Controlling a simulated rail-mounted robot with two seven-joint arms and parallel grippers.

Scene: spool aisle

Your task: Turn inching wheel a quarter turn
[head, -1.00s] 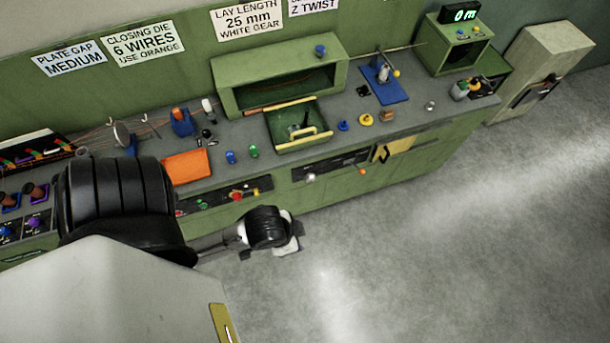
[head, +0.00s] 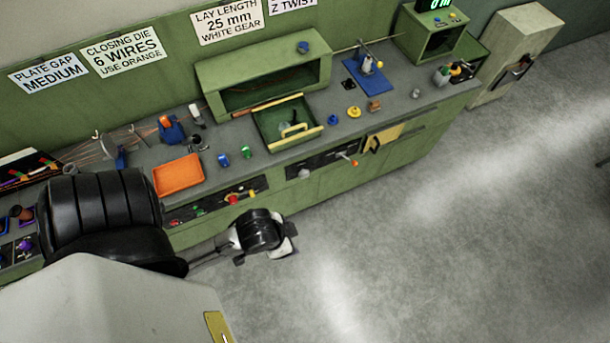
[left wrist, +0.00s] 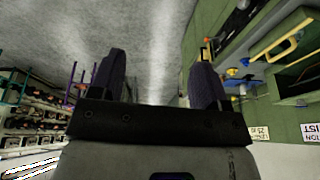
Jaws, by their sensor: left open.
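No part is clearly recognisable as the inching wheel. A small pale round knob (head: 304,172) sits on the black front panel (head: 322,163) of the green bench, with an orange-tipped lever (head: 354,162) to its right. My left gripper (head: 285,247) is over the floor in front of the bench, below and left of that panel in the head view and apart from it. In the left wrist view its two dark fingers (left wrist: 158,82) stand wide apart with nothing between them. My right gripper is not in view.
A pale cabinet (head: 510,60) stands beyond the bench. The floor (head: 430,250) is clear.

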